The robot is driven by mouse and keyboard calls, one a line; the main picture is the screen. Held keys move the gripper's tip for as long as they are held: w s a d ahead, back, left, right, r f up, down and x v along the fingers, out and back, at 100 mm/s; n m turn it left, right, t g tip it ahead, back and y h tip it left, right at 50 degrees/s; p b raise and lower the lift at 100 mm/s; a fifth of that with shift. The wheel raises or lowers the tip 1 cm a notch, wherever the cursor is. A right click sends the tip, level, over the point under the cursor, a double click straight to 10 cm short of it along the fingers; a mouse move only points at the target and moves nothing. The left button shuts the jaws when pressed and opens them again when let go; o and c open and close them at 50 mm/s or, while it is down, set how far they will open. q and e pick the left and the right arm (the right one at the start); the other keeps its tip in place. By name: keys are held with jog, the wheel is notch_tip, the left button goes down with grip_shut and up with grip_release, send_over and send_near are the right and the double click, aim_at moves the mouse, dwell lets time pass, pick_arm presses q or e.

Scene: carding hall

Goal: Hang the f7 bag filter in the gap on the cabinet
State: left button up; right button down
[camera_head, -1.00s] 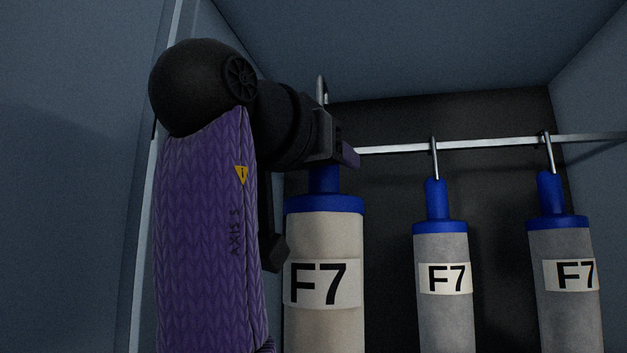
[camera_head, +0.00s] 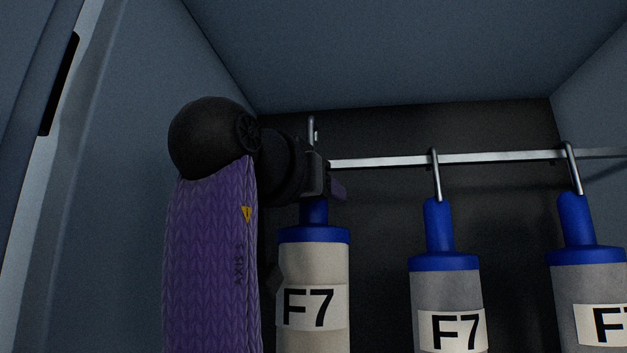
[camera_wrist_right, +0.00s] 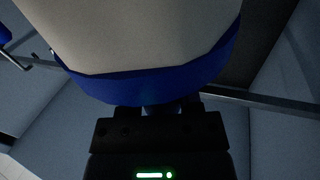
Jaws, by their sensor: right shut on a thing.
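The held F7 bag filter (camera_head: 313,263) is pale beige with a blue collar and neck, and stands upright at the left of the cabinet. My right gripper (camera_head: 335,190) is shut on its blue neck. Its metal hook (camera_head: 311,130) rises above the gripper, its top higher than the rail (camera_head: 385,160). I cannot tell whether the hook is over the rail, as the gripper hides that part. The right wrist view shows the bag's blue collar (camera_wrist_right: 150,88) close above the jaws (camera_wrist_right: 160,112). My left gripper is not in view.
Two grey F7 bags hang from the rail, one in the middle (camera_head: 445,290) and one at the right (camera_head: 587,280). The cabinet's left wall (camera_head: 150,60) is close to my right arm. Rail between the held bag and the middle bag is free.

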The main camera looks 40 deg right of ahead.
jog(key=shift+w+d+f+b, duration=0.25)
jog(key=shift+w+d+f, duration=0.35)
jog(key=shift+w+d, duration=0.25)
jog(key=shift+w+d+f+b, duration=0.2)
jog(key=shift+w+d+f, duration=0.4)
jog(key=shift+d, duration=0.35)
